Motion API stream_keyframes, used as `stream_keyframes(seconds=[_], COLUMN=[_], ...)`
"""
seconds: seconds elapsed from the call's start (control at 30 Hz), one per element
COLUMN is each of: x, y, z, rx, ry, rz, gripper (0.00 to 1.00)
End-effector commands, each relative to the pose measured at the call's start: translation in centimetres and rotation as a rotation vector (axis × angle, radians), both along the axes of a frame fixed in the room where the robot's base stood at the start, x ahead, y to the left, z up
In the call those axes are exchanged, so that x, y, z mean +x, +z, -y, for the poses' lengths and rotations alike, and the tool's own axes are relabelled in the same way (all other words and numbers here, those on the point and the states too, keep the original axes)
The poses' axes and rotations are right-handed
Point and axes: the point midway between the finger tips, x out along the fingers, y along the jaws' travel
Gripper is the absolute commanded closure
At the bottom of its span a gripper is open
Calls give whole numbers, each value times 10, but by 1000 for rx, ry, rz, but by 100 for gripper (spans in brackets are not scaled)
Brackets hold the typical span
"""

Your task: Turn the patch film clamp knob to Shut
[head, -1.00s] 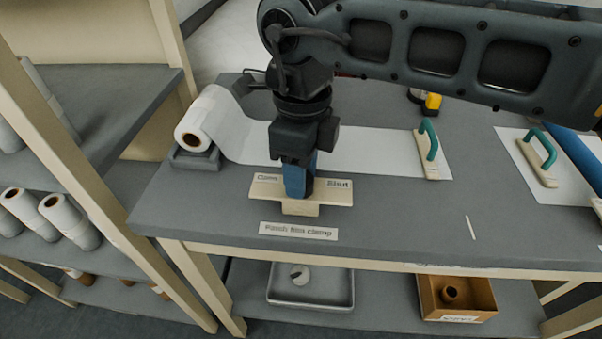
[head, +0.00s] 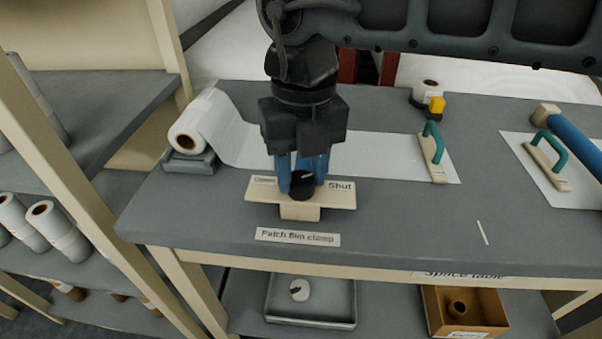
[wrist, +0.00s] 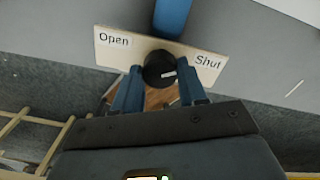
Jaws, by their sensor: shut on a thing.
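The patch film clamp knob (head: 302,188) is a round black knob on a cream plate (head: 340,198) marked Open at left and Shut at right. In the wrist view the knob (wrist: 158,68) shows a white pointer line slanting toward the Shut side. My gripper (head: 301,180) points down over the plate, with its blue fingers around the knob. In the wrist view my gripper (wrist: 160,80) has fingers close at the knob's sides, shut on it. A label (head: 298,237) reading Patch film clamp lies in front.
A white film roll (head: 187,135) sits in a cradle behind left, its sheet running right. A teal-handled tool (head: 433,150) lies on the sheet's right end. A blue roller (head: 580,140) is at far right. A shelf below holds a grey tray (head: 310,322) and a brown box (head: 465,335).

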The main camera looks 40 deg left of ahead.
Motion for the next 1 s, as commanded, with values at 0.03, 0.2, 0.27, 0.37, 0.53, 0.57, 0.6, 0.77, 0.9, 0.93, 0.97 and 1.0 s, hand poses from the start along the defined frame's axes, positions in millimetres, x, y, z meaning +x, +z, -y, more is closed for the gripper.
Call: stream_keyframes(seconds=[0.03,0.2,0.27,0.37,0.53,0.57,0.6,0.77,0.9,0.93,0.97,1.0], x=[1,1,1,1,1,1,1,1,1,1,1,1], y=[-1,0,0,0,1,1,1,1,1,1,1,1], z=[0,0,0,0,0,0,0,0,0,0,0,0], rx=[0,1,0,0,1,1,1,1,1,1,1,1], ry=[-31,-121,-145,-173,-200,-202,-204,-205,-205,-205,-205,-205], rz=[2,2,1,2,2,2,2,1,1,1,1,1], gripper=[89,89,89,89,89,89,89,89,89,89,57,53])
